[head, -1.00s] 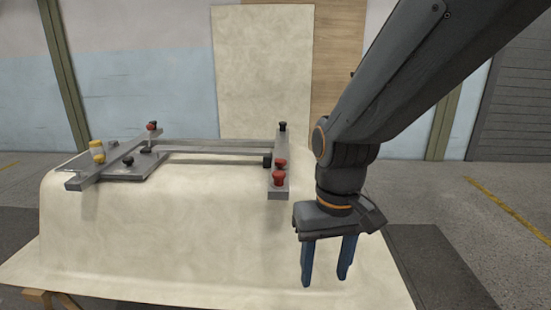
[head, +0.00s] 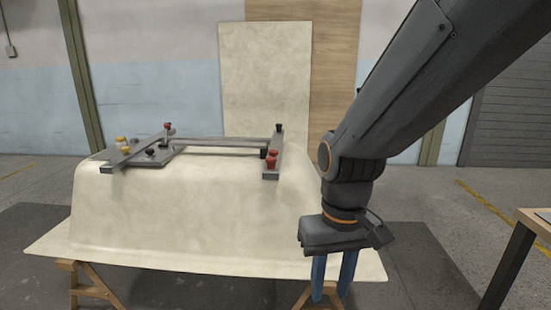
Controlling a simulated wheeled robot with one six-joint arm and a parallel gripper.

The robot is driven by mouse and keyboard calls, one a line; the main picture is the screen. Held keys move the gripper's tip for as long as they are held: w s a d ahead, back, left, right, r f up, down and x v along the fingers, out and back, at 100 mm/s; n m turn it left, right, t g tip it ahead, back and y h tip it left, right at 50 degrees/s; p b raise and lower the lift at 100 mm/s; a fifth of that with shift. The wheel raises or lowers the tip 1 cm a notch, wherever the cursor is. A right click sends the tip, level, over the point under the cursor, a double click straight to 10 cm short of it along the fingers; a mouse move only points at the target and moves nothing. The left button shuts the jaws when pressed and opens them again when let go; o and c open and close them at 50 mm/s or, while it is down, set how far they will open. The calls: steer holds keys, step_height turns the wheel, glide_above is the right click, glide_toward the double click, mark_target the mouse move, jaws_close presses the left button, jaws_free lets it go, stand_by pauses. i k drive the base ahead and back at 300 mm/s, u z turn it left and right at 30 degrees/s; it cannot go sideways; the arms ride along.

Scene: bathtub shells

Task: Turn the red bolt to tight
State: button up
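Several red knob-like parts show on a metal frame that lies on top of an upturned cream bathtub shell (head: 200,225). Two red knobs (head: 271,159) sit close together at the near end of the right bar. Another red-topped part (head: 168,126) stands upright on a thin post at the left. I cannot tell which is the red bolt or how tight it is. My gripper (head: 333,290) points down, open and empty, its blue fingers apart. It is to the right of and lower in the picture than the right bar, apart from all the knobs.
Yellow knobs (head: 121,141) and black knobs (head: 150,152) sit on the left part of the frame. Wooden trestles (head: 88,285) hold the shell up. A table (head: 520,240) edge shows at the right. A cream panel (head: 265,80) stands behind. Grey floor is open at the right.

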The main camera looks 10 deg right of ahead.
mark_target(273, 153)
steer(key=z, duration=0.05)
steer(key=k, duration=0.45)
steer(key=u, duration=0.9)
steer(key=i, duration=1.3)
steer(key=z, duration=0.35)
